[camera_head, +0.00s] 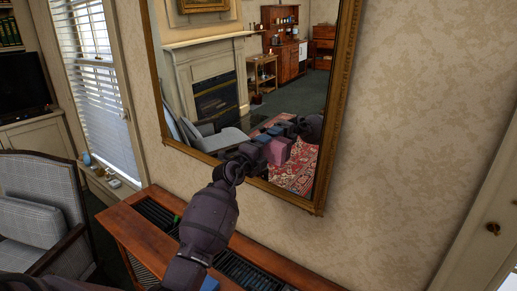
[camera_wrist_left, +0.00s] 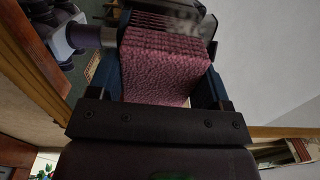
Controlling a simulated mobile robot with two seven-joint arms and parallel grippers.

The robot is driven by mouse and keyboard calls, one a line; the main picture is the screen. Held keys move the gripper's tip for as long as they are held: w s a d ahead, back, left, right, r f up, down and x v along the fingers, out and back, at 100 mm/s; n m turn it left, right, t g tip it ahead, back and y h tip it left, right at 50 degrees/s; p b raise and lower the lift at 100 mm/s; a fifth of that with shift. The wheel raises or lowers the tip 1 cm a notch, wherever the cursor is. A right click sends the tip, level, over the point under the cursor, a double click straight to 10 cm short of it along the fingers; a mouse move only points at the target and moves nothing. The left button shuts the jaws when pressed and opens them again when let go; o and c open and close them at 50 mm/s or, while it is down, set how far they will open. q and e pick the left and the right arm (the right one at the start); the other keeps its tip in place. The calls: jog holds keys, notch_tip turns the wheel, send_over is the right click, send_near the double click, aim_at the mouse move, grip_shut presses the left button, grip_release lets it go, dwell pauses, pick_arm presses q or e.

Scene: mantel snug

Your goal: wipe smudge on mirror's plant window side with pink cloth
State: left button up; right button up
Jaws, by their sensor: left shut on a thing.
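The gold-framed mirror (camera_head: 252,183) hangs on the wall in the head view, tilted in the picture. My left gripper (camera_head: 262,152) is in front of its lower part. It is shut on the pink cloth (camera_head: 277,151), which also shows as a folded, textured block between the jaws in the left wrist view (camera_wrist_left: 155,75). The cloth is close to the glass; I cannot tell whether it touches. A pale hazy patch, possibly the smudge (camera_wrist_left: 203,22), shows beside the cloth in the wrist view. In the head view no smudge is distinguishable. My right gripper is out of view.
A wooden table (camera_head: 140,228) with dark slatted panels stands below the mirror. A blind-covered window (camera_head: 95,75) and a grey checked armchair (camera_head: 40,205) are at the left. Bare patterned wall (camera_head: 420,120) lies to the right. The mirror reflects a fireplace and my arm.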

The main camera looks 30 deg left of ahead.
aim_at(273, 154)
pick_arm(q)
jog(key=shift+d, duration=0.2)
jog(key=shift+s+d, duration=0.15)
jog(key=shift+d, duration=1.55)
jog(key=a, duration=1)
jog(key=shift+w+a+r, duration=0.2)
jog(key=shift+w+a, duration=0.1)
jog(key=shift+w, duration=0.15)
jog(key=s, duration=0.6)
jog(key=shift+a+f, duration=0.15)
jog(key=shift+a, duration=0.05)
jog(key=shift+s+a+f, duration=0.1)
jog(key=shift+s+a, duration=0.05)
jog(key=shift+s, duration=1.35)
